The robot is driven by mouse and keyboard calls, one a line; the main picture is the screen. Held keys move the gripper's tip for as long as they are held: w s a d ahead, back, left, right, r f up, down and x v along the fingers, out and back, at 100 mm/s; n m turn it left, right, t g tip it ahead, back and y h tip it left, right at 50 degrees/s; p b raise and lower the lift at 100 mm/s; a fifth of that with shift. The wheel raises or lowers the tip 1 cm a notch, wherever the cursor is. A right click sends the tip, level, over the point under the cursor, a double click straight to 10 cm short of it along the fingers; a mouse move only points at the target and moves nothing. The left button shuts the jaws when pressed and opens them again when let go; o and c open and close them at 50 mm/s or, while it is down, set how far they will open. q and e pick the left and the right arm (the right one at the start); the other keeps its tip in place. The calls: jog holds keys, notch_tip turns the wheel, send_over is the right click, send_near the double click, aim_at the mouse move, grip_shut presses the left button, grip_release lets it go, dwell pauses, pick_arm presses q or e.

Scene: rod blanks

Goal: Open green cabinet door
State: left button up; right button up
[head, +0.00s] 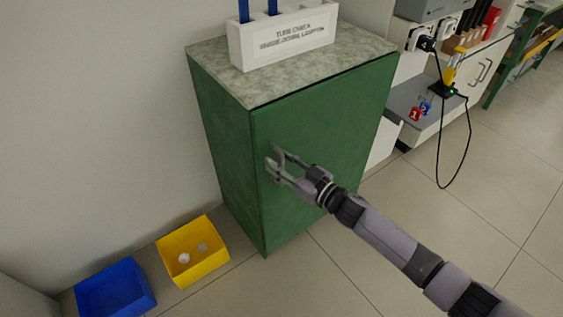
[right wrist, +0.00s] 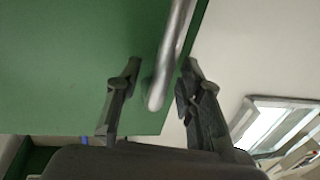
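The green cabinet (head: 222,130) stands against the wall in the head view, with a speckled grey top. Its green door (head: 330,120) looks shut, flush with the front; it also shows in the right wrist view (right wrist: 60,60). A silver bar handle (right wrist: 174,45) runs between the two fingers of my right gripper (right wrist: 161,70) in the right wrist view. The fingers are apart, with gaps beside the bar. In the head view my right gripper (head: 272,157) is at the door's left edge, where I cannot separate handle from fingers. My left gripper is not in view.
A white labelled holder (head: 283,40) with blue rods stands on the cabinet top. A yellow bin (head: 205,265) with small pale pieces and a blue bin (head: 115,290) sit on the floor at left. A workbench (head: 425,105) stands at right. Floor before the door is clear.

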jog(key=shift+c, duration=0.2)
grip_shut()
dwell(0.6)
